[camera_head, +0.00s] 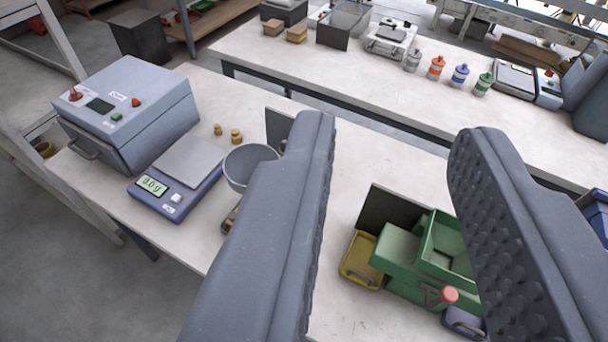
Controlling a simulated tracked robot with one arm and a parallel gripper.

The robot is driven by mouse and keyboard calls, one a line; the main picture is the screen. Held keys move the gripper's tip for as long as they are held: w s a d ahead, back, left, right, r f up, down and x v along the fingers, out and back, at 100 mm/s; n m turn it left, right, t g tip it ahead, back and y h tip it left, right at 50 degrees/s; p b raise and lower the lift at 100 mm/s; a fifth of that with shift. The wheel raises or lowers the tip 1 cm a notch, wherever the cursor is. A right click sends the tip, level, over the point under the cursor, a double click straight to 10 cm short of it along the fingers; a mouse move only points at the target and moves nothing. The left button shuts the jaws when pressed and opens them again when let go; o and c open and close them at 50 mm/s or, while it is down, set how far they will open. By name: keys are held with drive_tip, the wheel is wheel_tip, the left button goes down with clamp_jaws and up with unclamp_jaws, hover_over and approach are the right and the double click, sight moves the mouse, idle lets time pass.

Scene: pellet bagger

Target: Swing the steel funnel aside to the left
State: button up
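The steel funnel (247,165) is a grey, round, open-topped cup on the near table, right of the scale. Its right side and much of what is below it are hidden behind my left finger. My gripper (392,132) is open, its two fingers wide apart with nothing between them but a view of the tables. The left finger overlaps the funnel in the picture; I cannot tell whether they touch.
A scale (190,160) reading 0.0 g and a grey-blue box machine (130,110) stand left of the funnel. Small brass weights (236,136) lie behind it. A green machine (400,255) with a yellow tray (360,262) stands at the right. Bottles (460,75) line the back table.

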drive_tip(key=w+d+f+n+t+b, duration=0.1)
drive_tip(key=w+f+n+t+b, duration=0.15)
drive_tip(key=w+f+n, duration=1.05)
drive_tip(key=w+a+f+n+g+y+b, duration=0.15)
drive_tip(key=f+n, duration=0.25)
drive_tip(key=f, duration=0.6)
drive_tip(key=w+a+f+n+g+y, duration=0.1)
drive_tip(key=w+f+n+y, duration=0.15)
drive_tip(key=f, duration=0.65)
drive_tip(key=w+a+f+n+g+y, duration=0.1)
drive_tip(key=w+f+n+y, duration=0.2)
drive_tip(key=f, duration=0.7)
drive_tip(key=shift+n, duration=0.55)
drive_tip(key=x, duration=1.2)
drive_tip(key=shift+w+a+r, duration=0.1)
drive_tip(key=shift+a+r, duration=0.1)
drive_tip(key=shift+f, duration=0.1)
clamp_jaws()
